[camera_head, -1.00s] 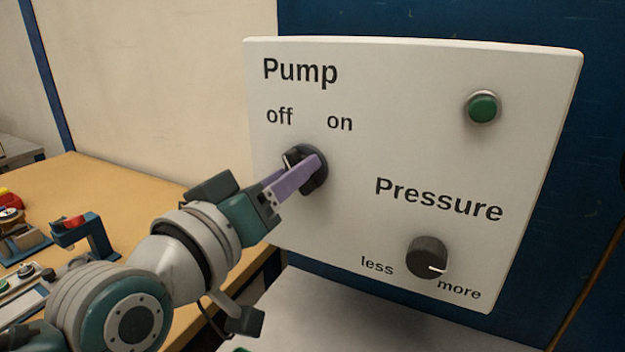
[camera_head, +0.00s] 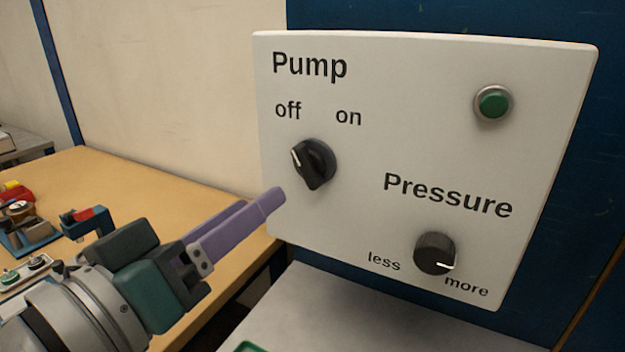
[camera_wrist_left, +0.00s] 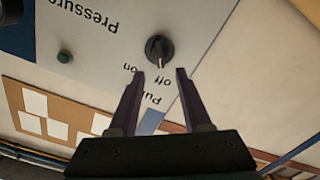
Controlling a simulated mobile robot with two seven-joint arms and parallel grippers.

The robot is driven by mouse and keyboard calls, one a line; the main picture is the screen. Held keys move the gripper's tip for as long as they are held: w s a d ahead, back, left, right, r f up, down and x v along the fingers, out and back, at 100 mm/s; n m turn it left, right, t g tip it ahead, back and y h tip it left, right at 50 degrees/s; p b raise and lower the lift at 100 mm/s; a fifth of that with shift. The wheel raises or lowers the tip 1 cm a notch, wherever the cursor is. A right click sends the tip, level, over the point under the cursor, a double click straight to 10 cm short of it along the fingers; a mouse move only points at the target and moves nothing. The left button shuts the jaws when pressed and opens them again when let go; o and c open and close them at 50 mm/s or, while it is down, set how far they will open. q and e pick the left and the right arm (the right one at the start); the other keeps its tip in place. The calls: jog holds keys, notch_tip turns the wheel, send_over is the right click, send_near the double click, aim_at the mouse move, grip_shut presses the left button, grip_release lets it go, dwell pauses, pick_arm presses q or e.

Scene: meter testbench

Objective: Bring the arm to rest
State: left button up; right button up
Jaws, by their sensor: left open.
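My left gripper (camera_head: 262,205) has its purple fingers open and empty, in front of the panel's lower left edge. It stands apart from the black pump knob (camera_head: 314,164), whose white mark points up and left toward "off". In the left wrist view the open fingers (camera_wrist_left: 158,78) reach toward the panel, and the pump knob (camera_wrist_left: 159,49) shows just beyond the tips, upside down. My left arm comes in from the lower left. My right gripper does not show.
The white panel (camera_head: 380,120) also carries a green button (camera_head: 493,103) and a pressure knob (camera_head: 435,254) with its mark toward "more". A wooden bench (camera_head: 150,175) with several devices stands at left. A grey surface (camera_head: 330,315) lies below the panel.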

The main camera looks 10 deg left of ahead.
pick_arm(q)
jog(key=s+f+m+g+y, duration=0.2)
jog(key=s+f+m+g, duration=0.1)
jog(key=s+f+g, duration=0.45)
jog(key=s+a+f+m+g+y, duration=0.25)
jog(key=s+a+g, duration=0.35)
jog(key=s, duration=0.7)
notch_tip(320, 180, up, 37)
jog(key=p, duration=3.8)
jog(key=shift+a+n+y, duration=0.15)
jog(key=shift+n+y, duration=0.3)
